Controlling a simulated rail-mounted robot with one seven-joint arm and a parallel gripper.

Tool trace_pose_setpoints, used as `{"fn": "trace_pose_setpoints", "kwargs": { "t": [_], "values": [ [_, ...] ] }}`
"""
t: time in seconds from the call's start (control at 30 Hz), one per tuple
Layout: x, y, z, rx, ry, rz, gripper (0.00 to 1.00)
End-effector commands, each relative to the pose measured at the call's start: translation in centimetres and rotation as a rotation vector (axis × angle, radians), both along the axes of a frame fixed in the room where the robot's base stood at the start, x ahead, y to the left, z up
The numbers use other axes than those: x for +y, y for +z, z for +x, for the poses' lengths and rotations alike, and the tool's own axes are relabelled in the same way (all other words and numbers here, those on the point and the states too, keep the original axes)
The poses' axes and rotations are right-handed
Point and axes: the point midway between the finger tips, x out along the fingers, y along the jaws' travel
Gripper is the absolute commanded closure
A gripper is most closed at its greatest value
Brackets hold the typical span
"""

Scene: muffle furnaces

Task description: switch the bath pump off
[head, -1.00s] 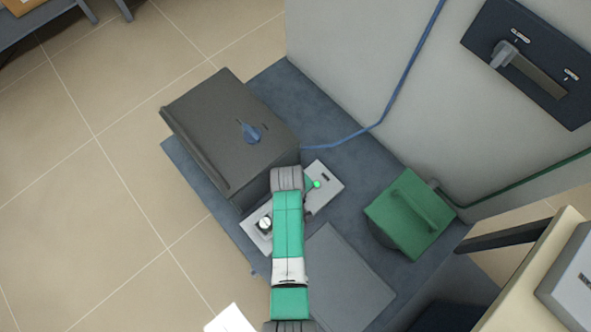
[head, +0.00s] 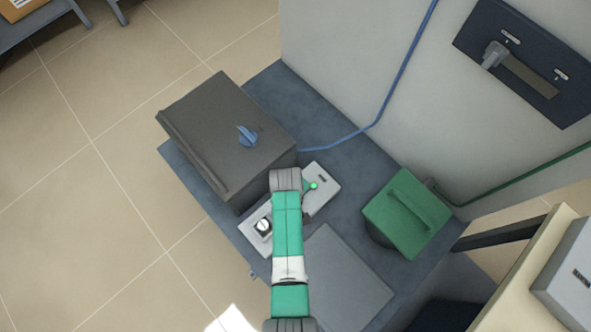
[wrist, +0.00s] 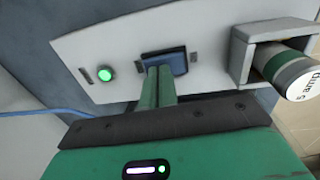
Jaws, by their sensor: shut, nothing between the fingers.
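A light grey control panel (head: 322,178) lies on the blue-grey bench between a dark box and a green unit; it also fills the wrist view (wrist: 213,62). A green lamp (wrist: 105,74) is lit on it, also in the head view (head: 313,185). A dark blue rocker switch (wrist: 178,60) sits in the panel's middle. My gripper (wrist: 159,70) is shut, its fingertips at the rocker's near edge; contact cannot be told. In the head view my arm hides the fingertips and rocker.
A white-and-green cylinder (wrist: 288,73) in a grey housing (wrist: 241,47) stands right of the rocker. A dark grey box with a blue knob (head: 247,136) and a green handled unit (head: 407,215) flank the panel. A lever plate (head: 525,62) is on the wall.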

Motion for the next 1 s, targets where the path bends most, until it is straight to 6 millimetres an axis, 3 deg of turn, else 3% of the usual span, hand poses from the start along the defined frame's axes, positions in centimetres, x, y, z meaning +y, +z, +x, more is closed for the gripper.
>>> {"fn": "trace_pose_setpoints", "kwargs": {
  "t": [0.43,1.0],
  "values": [
    [0.4,0.8,-0.3,0.000,0.001,0.000,1.00],
    [1.5,12.4,-1.4,-0.001,0.001,0.000,1.00]
  ]
}}
